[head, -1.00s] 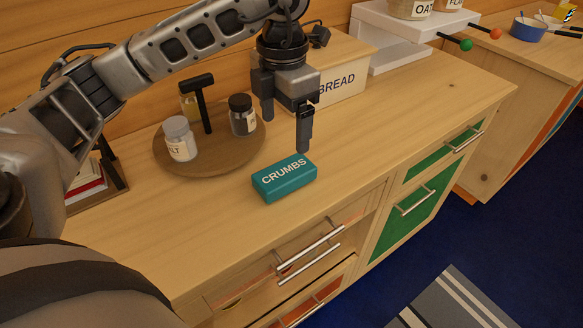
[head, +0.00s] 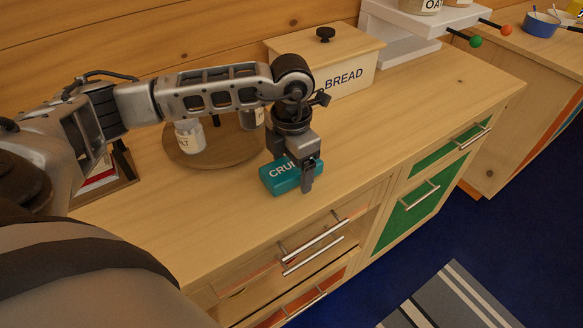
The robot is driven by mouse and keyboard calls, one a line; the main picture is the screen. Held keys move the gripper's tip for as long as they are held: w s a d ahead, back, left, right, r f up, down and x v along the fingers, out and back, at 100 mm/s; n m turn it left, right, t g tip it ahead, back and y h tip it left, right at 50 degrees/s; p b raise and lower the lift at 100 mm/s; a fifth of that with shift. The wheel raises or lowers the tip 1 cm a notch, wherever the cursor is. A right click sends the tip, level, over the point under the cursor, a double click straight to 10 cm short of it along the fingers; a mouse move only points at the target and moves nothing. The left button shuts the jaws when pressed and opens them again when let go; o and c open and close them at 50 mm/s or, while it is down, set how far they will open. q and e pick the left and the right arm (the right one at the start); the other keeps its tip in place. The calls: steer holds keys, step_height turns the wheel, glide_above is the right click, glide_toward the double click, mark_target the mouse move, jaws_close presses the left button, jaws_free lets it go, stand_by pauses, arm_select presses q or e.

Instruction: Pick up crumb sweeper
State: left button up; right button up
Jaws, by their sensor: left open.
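The crumb sweeper (head: 281,176) is a teal block with white lettering that begins "CRU"; the rest is hidden by my gripper. It lies on the wooden counter near the front edge, above the drawers. My left gripper (head: 291,176) points down right over it. One finger shows at the near right side of the block, and the other is at its far side, partly hidden. The jaws are open; I cannot tell whether the fingers touch the block. My right gripper is not in view.
A round wooden tray (head: 222,158) with jars, one a salt jar (head: 190,136), stands just behind and left. A bread box (head: 345,72) and a white stepped shelf (head: 400,50) are at the back. The counter (head: 420,110) is clear to the right.

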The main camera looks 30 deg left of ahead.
arm_select(q)
steer(key=c, duration=1.1)
steer(key=shift+c, duration=0.2)
steer(key=shift+r, duration=0.1)
steer(key=shift+r, duration=0.55)
steer(key=s+d+r+b, duration=0.2)
steer(key=s+d+r, duration=0.6)
steer(key=d+r, duration=0.3)
steer(key=shift+s+r, duration=0.25)
steer(key=shift+r, duration=0.1)
